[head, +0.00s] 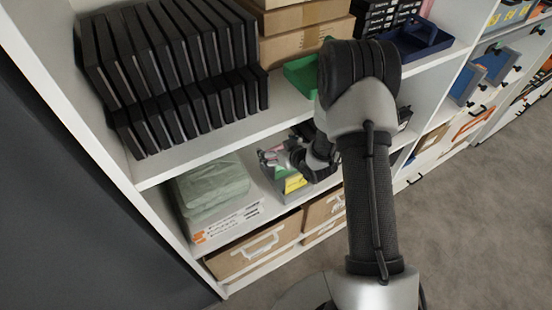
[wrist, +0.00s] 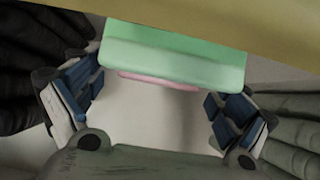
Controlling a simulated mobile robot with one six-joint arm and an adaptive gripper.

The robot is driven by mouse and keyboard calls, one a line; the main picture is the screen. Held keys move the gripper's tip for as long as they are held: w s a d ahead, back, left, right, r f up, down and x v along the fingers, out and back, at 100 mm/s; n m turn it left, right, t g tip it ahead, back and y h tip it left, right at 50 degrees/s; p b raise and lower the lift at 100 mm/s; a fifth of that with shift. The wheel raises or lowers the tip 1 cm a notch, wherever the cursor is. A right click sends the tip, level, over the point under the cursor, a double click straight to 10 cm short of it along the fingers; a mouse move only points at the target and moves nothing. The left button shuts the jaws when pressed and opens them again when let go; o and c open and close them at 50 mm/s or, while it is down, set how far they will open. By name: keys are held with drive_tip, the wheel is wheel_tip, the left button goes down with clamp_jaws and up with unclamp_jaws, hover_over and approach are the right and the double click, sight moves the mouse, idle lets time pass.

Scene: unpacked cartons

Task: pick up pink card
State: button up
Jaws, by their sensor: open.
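A thin pink strip, which looks like the edge of the pink card (wrist: 158,82), shows in the wrist view just below a pale green card or block (wrist: 175,62). The green piece hides the rest of it. My gripper (wrist: 155,98) is open, with one blue-padded finger to the left of the pink strip and one to the right. Nothing is clasped between them. In the head view my gripper (head: 275,160) is in the middle shelf opening, over a grey bin (head: 286,193) with a yellow item (head: 295,182). I cannot make out the pink card there.
A folded grey-green cloth (head: 210,183) lies left of the bin on the same shelf. A white shelf board (head: 215,135) runs above, carrying black cases (head: 170,65), a green tray (head: 302,77) and a dark blue caddy (head: 417,42). Brown boxes (head: 250,250) stand below.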

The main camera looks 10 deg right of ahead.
drive_tip(key=shift+w+a+f, duration=0.1)
drive_tip(key=shift+w+f, duration=0.1)
drive_tip(key=shift+w, duration=0.15)
drive_tip(key=c, duration=1.1)
